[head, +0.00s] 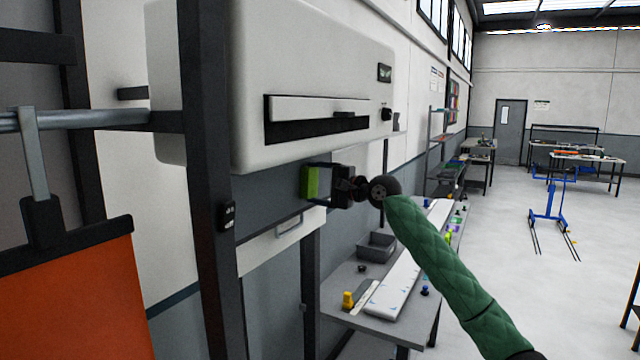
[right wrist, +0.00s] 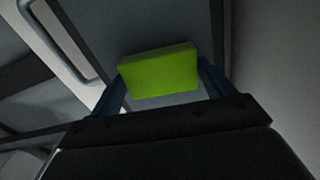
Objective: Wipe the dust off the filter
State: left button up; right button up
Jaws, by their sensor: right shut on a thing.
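My right gripper (head: 322,184) is shut on a green sponge (head: 310,182), just below the white wall unit (head: 300,60). In the right wrist view, the sponge (right wrist: 160,72) sits between the two fingers, facing a flat grey-blue surface (right wrist: 135,25). A grey panel (head: 262,200) lies beneath the white unit, behind the sponge; I cannot tell whether it is the filter, or whether the sponge touches it. No dust can be made out. My left gripper is not in view.
A dark post (head: 205,190) and an orange panel (head: 75,300) stand at the left. Below my right arm is a workbench (head: 345,325) with a grey bin (head: 376,246), a white roll or board and small coloured items. The floor (head: 540,265) at the right is mostly open.

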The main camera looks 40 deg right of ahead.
jog(key=shift+s+a, duration=0.95)
jog(key=shift+a, duration=1.3)
jog(key=shift+s+a, duration=0.9)
jog(key=shift+a, duration=1.3)
jog(key=shift+s+a, duration=0.95)
jog(key=shift+a, duration=1.3)
jog(key=shift+s+d+f+b, duration=0.1)
jog(key=shift+s+d+b, duration=0.2)
jog(key=shift+s, duration=0.25)
jog(key=b, duration=0.2)
send_near(273, 193)
jog(key=shift+f, duration=0.1)
